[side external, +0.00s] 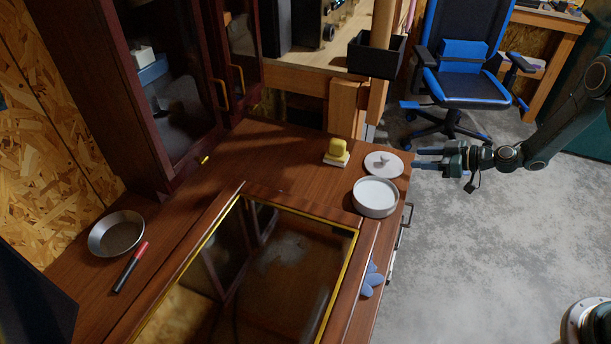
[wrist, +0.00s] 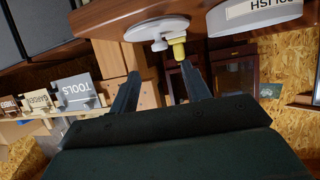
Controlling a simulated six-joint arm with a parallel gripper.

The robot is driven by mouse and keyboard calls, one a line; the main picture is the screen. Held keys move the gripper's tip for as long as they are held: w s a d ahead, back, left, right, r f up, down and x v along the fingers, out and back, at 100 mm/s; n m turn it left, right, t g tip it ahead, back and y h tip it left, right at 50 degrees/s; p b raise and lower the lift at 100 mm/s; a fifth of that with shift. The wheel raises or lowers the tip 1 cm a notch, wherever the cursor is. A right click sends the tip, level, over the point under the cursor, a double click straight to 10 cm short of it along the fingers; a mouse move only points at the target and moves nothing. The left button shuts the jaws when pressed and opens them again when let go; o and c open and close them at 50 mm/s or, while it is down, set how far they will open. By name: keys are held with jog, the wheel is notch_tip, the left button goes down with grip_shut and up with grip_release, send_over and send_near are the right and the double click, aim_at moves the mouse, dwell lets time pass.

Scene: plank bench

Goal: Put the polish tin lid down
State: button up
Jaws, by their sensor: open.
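The polish tin lid (side external: 379,168) is a pale round disc with a small knob on top. It lies flat on the wooden bench top near its right edge, just behind the polish tin, and also shows in the wrist view (wrist: 150,28). The polish tin (side external: 376,205) is round, pale and uncovered; its label reads POLISH in the wrist view (wrist: 262,15). My gripper (side external: 416,159) is open and empty, level and just right of the lid, past the bench edge. In the wrist view both fingers (wrist: 163,75) point toward the lid, apart from it.
A yellow-topped block (side external: 337,152) stands left of the lid. A metal bowl (side external: 117,247) and a red-and-black marker (side external: 130,268) lie at the far left. A gold-edged glass panel (side external: 280,262) fills the front. A dark cabinet (side external: 135,80) stands behind. Bench between block and bowl is mostly clear.

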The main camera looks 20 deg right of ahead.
jog(key=shift+s+d+r, duration=0.2)
jog(key=shift+s+d, duration=0.05)
jog(key=shift+s, duration=0.05)
dwell(0.5)
jog(key=s+a+r+g+h, duration=0.1)
jog(key=s+a+r+g, duration=0.15)
jog(key=r, duration=0.55)
jog(key=s+a+r+g+h, duration=0.1)
jog(key=s+a+r, duration=0.25)
jog(key=r, duration=0.45)
jog(key=s+a+r+g+h, duration=0.1)
jog(key=s+a+r, duration=0.25)
jog(key=r, duration=0.35)
jog(key=s+r+m+h, duration=0.2)
jog(key=s+r+m, duration=0.1)
jog(key=s, duration=1)
jog(key=s+d+r+m+h, duration=0.1)
jog(key=s+r+m+h, duration=0.2)
jog(key=s, duration=1.1)
notch_tip(320, 180, up, 3)
jog(key=shift+d+m+g, duration=0.25)
jog(key=shift+m+g, duration=0.1)
jog(key=shift+m, duration=0.35)
